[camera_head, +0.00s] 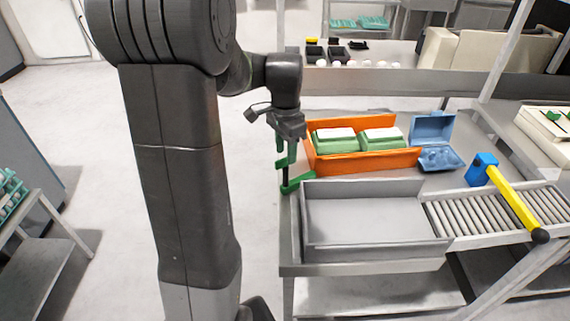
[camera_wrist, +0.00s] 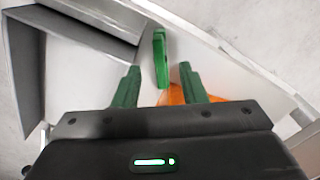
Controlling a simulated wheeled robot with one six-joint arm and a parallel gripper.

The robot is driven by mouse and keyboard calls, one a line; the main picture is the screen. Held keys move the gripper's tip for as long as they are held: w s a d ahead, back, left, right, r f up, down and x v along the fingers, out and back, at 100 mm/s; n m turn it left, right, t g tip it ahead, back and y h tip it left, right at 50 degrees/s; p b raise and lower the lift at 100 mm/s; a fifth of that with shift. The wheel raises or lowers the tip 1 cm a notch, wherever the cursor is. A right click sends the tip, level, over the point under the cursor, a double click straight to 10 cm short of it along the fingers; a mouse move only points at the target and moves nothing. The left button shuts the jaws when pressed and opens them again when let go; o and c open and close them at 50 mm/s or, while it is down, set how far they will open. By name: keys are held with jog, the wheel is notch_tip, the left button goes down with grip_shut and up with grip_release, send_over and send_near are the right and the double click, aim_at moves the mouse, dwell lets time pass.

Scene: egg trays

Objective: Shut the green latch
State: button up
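The green latch (camera_head: 298,184) is a thin bar at the left edge of the table, near the corner between the orange crate and the grey tray. In the wrist view the latch (camera_wrist: 160,55) stands upright in the picture, its lower end between my two green fingers. My gripper (camera_head: 285,158) points down at the table's left edge, just above and beside the latch. The wrist view shows my gripper (camera_wrist: 158,78) open, with a gap on both sides of the latch. I cannot tell whether a finger touches it.
The orange crate (camera_head: 365,162) with green egg boxes is right of my gripper. The empty grey tray (camera_head: 370,222) is in front of it. A blue open egg box (camera_head: 433,128), a roller track (camera_head: 470,215) and a yellow-handled blue tool (camera_head: 515,205) lie farther right.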

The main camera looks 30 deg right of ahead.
aim_at(286, 164)
jog(key=shift+f, duration=2.7)
grip_shut()
